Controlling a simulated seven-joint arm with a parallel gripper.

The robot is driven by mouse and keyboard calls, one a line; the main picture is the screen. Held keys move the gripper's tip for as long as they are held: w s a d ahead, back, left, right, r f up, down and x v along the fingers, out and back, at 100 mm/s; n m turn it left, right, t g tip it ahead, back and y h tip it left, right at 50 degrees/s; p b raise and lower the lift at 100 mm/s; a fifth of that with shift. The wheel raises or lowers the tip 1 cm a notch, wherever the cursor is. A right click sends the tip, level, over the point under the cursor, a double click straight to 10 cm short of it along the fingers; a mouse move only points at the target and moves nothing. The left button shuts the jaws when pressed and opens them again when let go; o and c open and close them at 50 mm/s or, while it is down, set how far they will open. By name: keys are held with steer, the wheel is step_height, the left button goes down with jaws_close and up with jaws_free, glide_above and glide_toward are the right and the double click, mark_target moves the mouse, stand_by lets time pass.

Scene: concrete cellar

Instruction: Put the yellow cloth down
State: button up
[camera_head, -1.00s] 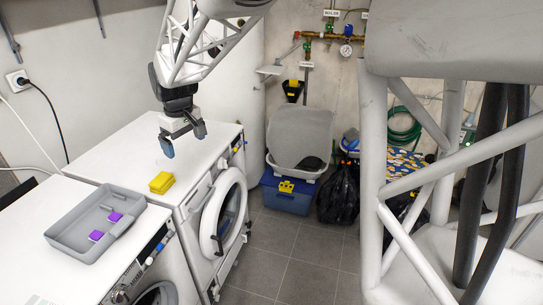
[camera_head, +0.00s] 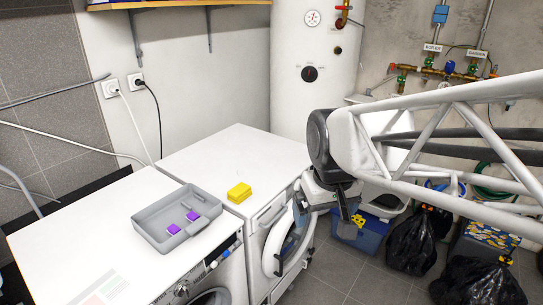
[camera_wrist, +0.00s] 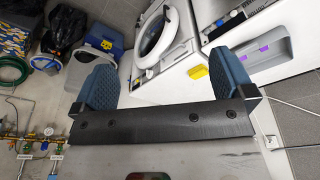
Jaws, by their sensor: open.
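The yellow cloth (camera_head: 239,193) lies as a small folded block on the white top of the rear washing machine (camera_head: 225,160), near its front edge, right of the grey tray.
A grey tray (camera_head: 153,233) with two purple items stands on the nearer machine. A round white door (camera_head: 278,240) stands open at the rear machine's front. A blue bin (camera_head: 366,238) and black bags (camera_head: 410,243) are on the floor. The back of the rear machine's top is clear.

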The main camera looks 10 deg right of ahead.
steer(key=s+d+f+m, duration=0.1)
steer(key=s+f, duration=0.1)
steer(key=s, duration=0.6)
steer(key=shift+s+f, duration=0.15)
steer(key=shift+s, duration=0.2)
steer(key=shift+d, duration=0.1)
stand_by(0.9)
steer(key=n+g, duration=0.2)
steer(key=n, duration=0.7)
glide_above(238, 190)
steer(key=f, duration=1.7)
steer(key=shift+s+d+f, duration=0.25)
steer(key=shift+s, duration=0.05)
steer(key=shift+w+a+f, duration=0.2)
steer(key=shift+w+f, duration=0.15)
steer(key=shift+f, duration=0.05)
